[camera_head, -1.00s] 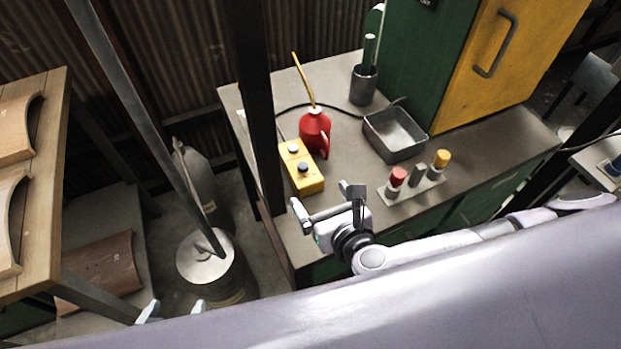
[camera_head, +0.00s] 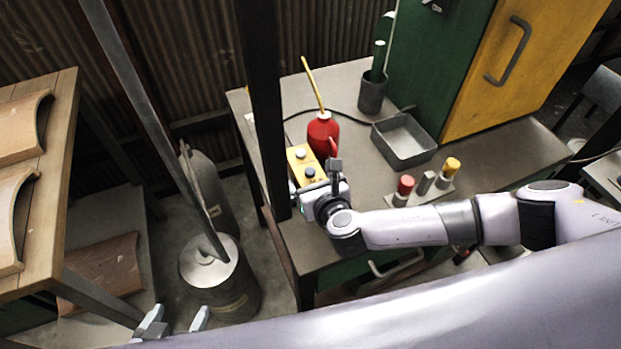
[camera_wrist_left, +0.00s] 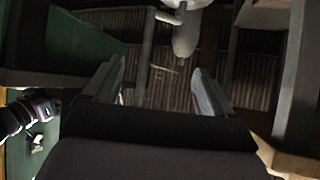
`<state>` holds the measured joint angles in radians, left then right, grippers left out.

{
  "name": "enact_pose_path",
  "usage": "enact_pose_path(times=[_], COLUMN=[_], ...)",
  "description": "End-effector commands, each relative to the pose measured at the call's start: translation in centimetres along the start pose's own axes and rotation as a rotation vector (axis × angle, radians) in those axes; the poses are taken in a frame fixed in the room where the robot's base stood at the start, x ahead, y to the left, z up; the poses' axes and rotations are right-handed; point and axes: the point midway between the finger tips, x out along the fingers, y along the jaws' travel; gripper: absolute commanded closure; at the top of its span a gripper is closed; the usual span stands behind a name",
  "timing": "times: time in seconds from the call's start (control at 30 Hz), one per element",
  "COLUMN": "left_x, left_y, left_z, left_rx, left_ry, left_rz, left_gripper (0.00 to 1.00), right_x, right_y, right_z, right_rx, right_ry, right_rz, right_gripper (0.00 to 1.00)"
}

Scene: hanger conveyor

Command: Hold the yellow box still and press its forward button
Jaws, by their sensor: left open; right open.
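The yellow box (camera_head: 294,162) lies on the grey bench, with a pale button (camera_head: 300,153) toward its far end and a dark button (camera_head: 310,172) toward its near end. A black post stands close along its left side. My right gripper (camera_head: 314,178) is open at the near end of the box and hides part of it. One finger is left of the box's near end and the other right; I cannot tell whether they touch it. My left gripper (camera_head: 176,320) is open and empty at the bottom, far from the box. Its two fingers (camera_wrist_left: 160,85) show apart in the left wrist view.
A red oil can (camera_head: 323,133) stands just behind the box. A grey tray (camera_head: 432,156), a stand with red and yellow knobs (camera_head: 420,194) and a dark cup (camera_head: 372,95) are on the bench (camera_head: 365,190). A black post (camera_head: 265,110) rises beside the box. A metal canister (camera_head: 222,285) stands below left.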

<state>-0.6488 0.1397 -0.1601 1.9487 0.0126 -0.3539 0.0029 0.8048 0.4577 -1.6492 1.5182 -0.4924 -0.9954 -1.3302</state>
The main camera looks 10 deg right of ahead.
Motion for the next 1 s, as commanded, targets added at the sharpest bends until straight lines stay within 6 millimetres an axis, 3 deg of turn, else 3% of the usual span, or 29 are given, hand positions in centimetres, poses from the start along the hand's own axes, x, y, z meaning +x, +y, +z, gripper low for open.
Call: enact_pose_path(times=[0.17,0.2,0.37,0.4,0.47,0.67,0.7,1.0], left_x=[0.0,0.0,0.0,0.0,0.0,0.0,0.0,0.0], left_y=[-0.02,-0.02,-0.03,-0.04,-0.04,-0.05,-0.06,-0.07], left_z=[-0.04,-0.04,-0.05,-0.05,-0.05,-0.06,-0.06,-0.07], left_rx=[0.0,0.0,0.001,0.001,0.001,0.001,0.001,0.001], left_ry=[0.001,0.001,0.001,0.001,0.001,0.001,0.001,0.001], left_rz=[0.0,0.0,0.0,0.0,-0.001,-0.001,-0.001,-0.001], left_gripper=[0.15,0.15,0.15,0.15,0.31,0.96,1.0,1.0], right_x=[0.0,0.0,-0.01,-0.01,-0.01,-0.02,-0.02,-0.01], right_y=[0.0,0.0,-0.01,-0.01,-0.01,-0.03,-0.04,-0.06], right_z=[0.02,0.02,0.03,0.02,0.03,0.02,0.02,0.01], right_rx=[0.0,0.0,0.0,0.0,0.0,0.0,0.0,0.0], right_ry=[0.0,0.0,0.0,0.0,-0.001,0.0,0.0,0.0], right_rz=[0.0,0.0,0.0,0.0,0.0,-0.001,-0.001,-0.002], right_gripper=[0.04,0.11,0.63,0.66,0.66,0.66,0.66,0.66])
